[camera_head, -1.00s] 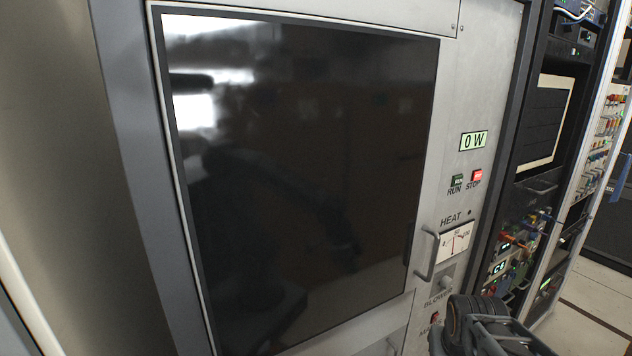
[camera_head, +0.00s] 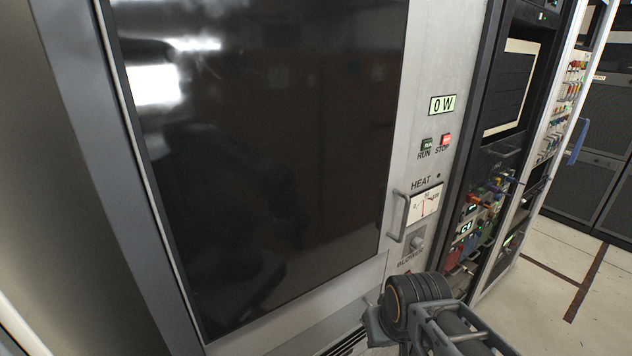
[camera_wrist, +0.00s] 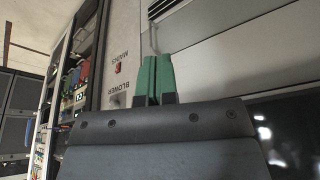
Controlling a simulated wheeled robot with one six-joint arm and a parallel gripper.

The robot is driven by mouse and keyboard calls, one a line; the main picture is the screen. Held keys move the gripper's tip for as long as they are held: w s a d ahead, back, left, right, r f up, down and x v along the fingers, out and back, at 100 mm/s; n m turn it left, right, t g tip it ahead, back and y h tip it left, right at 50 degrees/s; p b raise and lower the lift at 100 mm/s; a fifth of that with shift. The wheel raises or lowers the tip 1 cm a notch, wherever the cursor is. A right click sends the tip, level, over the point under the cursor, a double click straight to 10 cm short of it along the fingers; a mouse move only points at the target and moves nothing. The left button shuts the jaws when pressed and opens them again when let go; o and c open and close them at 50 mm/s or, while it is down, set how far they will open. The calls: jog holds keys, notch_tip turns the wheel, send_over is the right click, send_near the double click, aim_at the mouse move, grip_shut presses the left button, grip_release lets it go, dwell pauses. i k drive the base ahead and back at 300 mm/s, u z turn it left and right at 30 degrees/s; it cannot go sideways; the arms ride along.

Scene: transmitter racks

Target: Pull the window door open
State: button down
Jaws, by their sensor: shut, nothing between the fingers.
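The window door (camera_head: 260,150) is a large dark glass panel in a grey cabinet front, and it looks closed. Its upright metal handle (camera_head: 397,218) is at the lower right edge of the glass, beside the HEAT meter, and nothing grips it. In the wrist view, my gripper (camera_wrist: 156,60) has two green fingers held together with nothing between them. A thin grey bar (camera_wrist: 154,40) shows just beyond the fingertips; I cannot tell which handle it is or whether they touch. Dark glass (camera_wrist: 295,125) shows at the right there. The head view shows my arm low, its fingertips hidden.
The HEAT meter (camera_head: 425,202), RUN and STOP buttons (camera_head: 436,142) and BLOWER knob (camera_head: 417,243) are close to the handle. Equipment racks (camera_head: 515,90) stand to the right. Open floor (camera_head: 560,270) lies at lower right.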

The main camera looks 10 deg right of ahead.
aim_at(271, 140)
jog(key=z, duration=1.75)
jog(key=k, duration=0.75)
jog(key=u, duration=1.3)
jog(key=i, duration=0.5)
jog(key=z, duration=0.05)
